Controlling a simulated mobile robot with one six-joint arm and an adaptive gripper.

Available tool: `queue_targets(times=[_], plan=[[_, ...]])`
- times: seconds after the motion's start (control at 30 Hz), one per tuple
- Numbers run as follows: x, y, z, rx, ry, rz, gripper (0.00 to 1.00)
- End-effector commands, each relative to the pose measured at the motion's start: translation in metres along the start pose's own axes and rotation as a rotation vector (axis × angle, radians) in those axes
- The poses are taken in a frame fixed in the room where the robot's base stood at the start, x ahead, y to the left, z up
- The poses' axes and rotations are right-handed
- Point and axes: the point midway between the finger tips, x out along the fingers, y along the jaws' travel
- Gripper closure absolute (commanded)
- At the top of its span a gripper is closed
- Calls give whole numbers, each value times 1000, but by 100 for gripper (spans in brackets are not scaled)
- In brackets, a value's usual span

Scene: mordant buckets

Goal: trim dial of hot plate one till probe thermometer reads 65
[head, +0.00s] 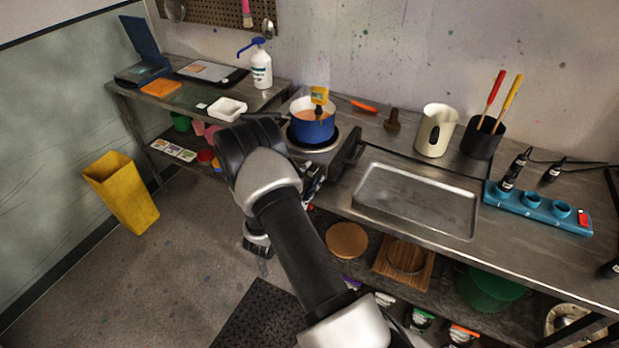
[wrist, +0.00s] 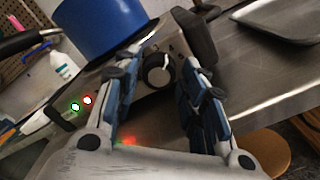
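A hot plate (head: 318,148) stands on the steel bench in the head view, with a blue pot (head: 311,127) on it. A yellow probe thermometer (head: 319,95) stands at the pot's rim; its reading is too small to tell. In the wrist view, the dial (wrist: 157,70) is a dark knob with a white mark, on the hot plate's front panel (wrist: 95,97). My gripper (wrist: 155,88) is open, its two fingers on either side of the dial with visible gaps. The blue pot (wrist: 100,22) is above the panel. In the head view my arm hides the dial.
Red and green lights (wrist: 82,101) glow on the panel left of the dial. A steel tray (head: 415,197) lies right of the hot plate. A cream canister (head: 436,131) and a teal holder (head: 538,208) stand farther right. A white dish (head: 227,109) is to the left.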

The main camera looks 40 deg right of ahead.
Motion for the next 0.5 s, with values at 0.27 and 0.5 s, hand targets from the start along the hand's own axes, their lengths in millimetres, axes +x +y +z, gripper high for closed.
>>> queue_targets(times=[0.27,0.5], plan=[[10,0,0,0,0,1,62],[9,0,0,0,0,1,68]])
